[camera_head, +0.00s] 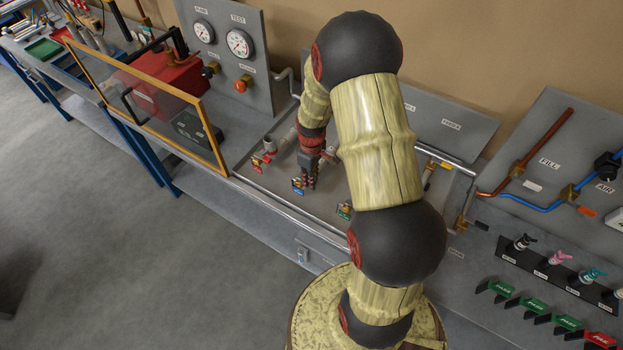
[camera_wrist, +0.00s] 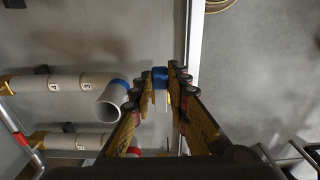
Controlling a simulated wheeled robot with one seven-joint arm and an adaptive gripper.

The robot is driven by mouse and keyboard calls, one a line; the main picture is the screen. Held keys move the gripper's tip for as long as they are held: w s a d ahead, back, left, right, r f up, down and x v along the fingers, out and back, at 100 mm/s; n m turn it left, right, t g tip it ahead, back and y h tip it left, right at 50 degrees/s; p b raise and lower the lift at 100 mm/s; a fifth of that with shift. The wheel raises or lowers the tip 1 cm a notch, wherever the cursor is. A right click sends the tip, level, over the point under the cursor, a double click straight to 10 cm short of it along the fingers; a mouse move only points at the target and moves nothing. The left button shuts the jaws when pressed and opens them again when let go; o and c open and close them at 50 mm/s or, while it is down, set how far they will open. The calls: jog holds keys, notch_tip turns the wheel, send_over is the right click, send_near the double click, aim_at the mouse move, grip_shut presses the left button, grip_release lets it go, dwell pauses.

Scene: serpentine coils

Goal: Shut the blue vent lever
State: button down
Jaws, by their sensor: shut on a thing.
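The blue vent lever (camera_head: 298,190) is a small blue handle near the front of the grey bench panel. My gripper (camera_head: 308,182) points down at it in the head view. In the wrist view the blue handle (camera_wrist: 160,78) sits between the two fingertips, and my gripper (camera_wrist: 161,85) is shut on it. The fingers and arm hide most of the fitting around the lever. Its exact angle is hard to tell.
A red valve handle (camera_head: 257,166) is to the left and a green one (camera_head: 345,210) to the right. An open white pipe (camera_wrist: 113,104) lies close left of my fingers in the wrist view. A metal rail (camera_head: 290,222) runs along the bench front.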

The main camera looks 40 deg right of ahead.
jog(key=shift+w, duration=0.1)
jog(key=c, duration=1.7)
grip_release()
notch_tip(320, 180, up, 12)
